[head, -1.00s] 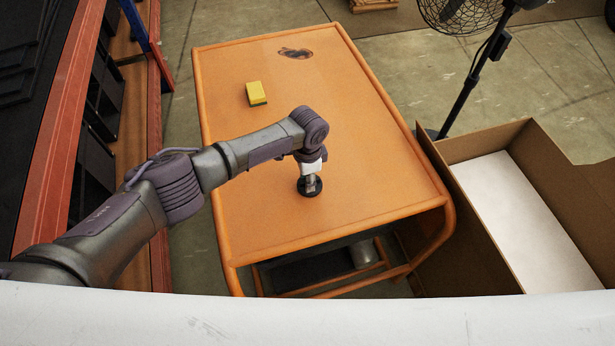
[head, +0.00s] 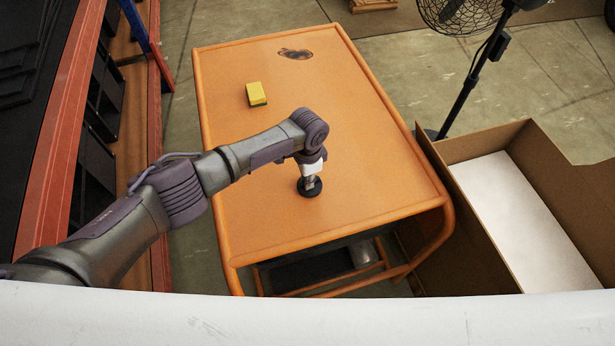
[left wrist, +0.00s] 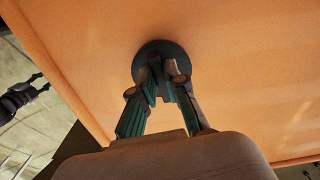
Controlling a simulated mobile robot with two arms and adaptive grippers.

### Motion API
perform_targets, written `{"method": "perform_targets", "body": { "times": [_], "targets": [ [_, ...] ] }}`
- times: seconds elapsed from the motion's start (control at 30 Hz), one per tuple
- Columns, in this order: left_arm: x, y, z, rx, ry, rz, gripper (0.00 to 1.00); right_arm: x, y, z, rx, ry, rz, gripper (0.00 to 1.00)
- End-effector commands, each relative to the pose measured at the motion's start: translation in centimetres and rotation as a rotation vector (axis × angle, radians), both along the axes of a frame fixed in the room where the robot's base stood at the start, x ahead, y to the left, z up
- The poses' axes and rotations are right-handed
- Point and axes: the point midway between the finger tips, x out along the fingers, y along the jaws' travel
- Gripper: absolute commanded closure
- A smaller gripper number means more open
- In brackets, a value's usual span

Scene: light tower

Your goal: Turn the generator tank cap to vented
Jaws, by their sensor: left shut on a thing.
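The generator tank cap is a round black disc (head: 309,187) on the orange top near its front. It also shows in the left wrist view (left wrist: 152,52), under my fingers. My left gripper (left wrist: 160,80) points down at it and is shut on its raised middle grip. The grip is mostly hidden by the fingers, and I cannot read any mark on the cap. In the head view the wrist covers part of the left gripper (head: 310,180). My right gripper (left wrist: 39,83) shows small at the left edge of the left wrist view, empty, with fingers apart.
The orange top (head: 370,150) has a raised tubular rim. A yellow and green sponge (head: 256,93) lies toward the back, and a dark stain (head: 295,54) is beyond it. An open cardboard box (head: 470,148) and a black fan (head: 460,100) stand at the right.

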Motion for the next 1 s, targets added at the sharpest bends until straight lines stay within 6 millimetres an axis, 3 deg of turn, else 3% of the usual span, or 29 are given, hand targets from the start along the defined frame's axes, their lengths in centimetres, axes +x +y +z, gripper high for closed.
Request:
{"method": "perform_targets", "body": {
  "times": [1.0],
  "targets": [
    [-0.5,-0.5,0.1,0.0,0.005,0.927,1.0,0.2,0.0,4.5,0.0,-0.003,0.0,0.6]
  ]
}}
